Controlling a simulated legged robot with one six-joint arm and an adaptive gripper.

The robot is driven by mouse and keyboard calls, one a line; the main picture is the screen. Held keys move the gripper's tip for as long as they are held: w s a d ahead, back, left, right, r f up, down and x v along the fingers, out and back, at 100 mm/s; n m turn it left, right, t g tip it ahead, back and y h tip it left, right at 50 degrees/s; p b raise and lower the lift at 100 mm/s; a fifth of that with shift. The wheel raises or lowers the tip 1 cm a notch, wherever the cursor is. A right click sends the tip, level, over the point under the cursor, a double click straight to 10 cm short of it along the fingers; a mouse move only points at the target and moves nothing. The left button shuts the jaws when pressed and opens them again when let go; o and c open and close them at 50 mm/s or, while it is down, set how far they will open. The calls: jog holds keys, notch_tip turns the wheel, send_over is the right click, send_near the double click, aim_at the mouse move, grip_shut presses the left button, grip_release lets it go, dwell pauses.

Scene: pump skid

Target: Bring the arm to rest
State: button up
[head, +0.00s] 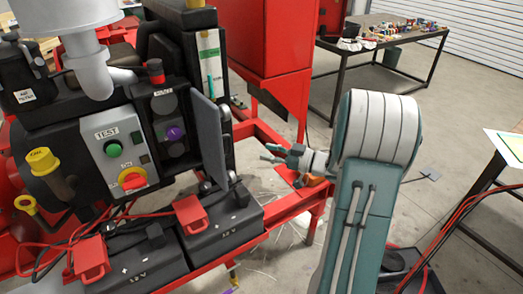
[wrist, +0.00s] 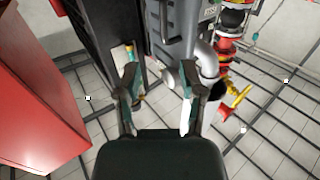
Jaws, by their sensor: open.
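My arm rises from the lower middle of the head view, with its large elbow at the top. My gripper (head: 275,154) shows small to the left of the elbow and points left toward the pump skid. In the wrist view my gripper (wrist: 159,82) has its two dark fingers apart, with nothing held between them. Part of my forearm is hidden behind the elbow.
The control box (head: 115,148), with its TEST plate, stands left of my gripper beside an open grey door (head: 209,138). Two black batteries (head: 222,222) sit below. A red cabinet (head: 262,45) stands behind. A dark table (head: 385,45) with small items is at back right.

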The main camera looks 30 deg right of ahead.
dwell(0.4)
jog(key=w+a+r+m+h, duration=0.2)
jog(key=a+r+m+h, duration=0.3)
jog(key=r+h, duration=0.7)
jog(key=s+a+f+m+g, duration=0.1)
jog(key=s+a+g, duration=0.3)
jog(key=s+a, duration=0.4)
jog(key=s+a+f+m+g+y, duration=0.1)
jog(key=s+a+f+g, duration=0.3)
jog(key=s+a, duration=0.4)
jog(key=s, duration=0.7)
jog(key=shift+s+g, duration=0.35)
jog(key=shift+g, duration=0.05)
jog(key=shift+s, duration=0.1)
